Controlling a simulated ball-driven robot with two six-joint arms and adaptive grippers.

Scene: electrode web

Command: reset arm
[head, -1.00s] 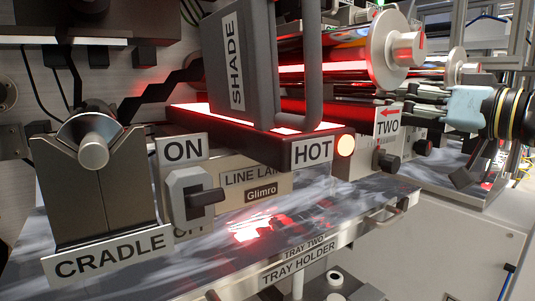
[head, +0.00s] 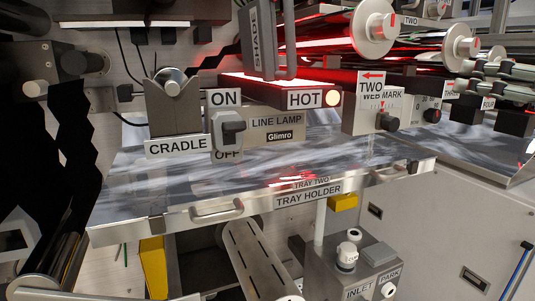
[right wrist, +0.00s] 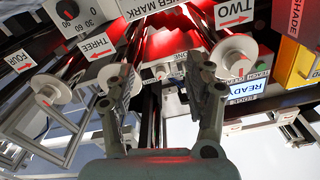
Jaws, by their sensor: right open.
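My right gripper (right wrist: 160,85) shows in the right wrist view with its two grey fingers spread apart and nothing between them. Red-lit rollers and labelled panels lie beyond the fingers, with no clear contact. My left gripper is not seen in any view.
The line lamp switch (head: 229,130) sits beside the cradle (head: 172,112). The shade (head: 258,40) stands above the glowing HOT lamp (head: 285,92). The tray holder (head: 310,192) spans the middle.

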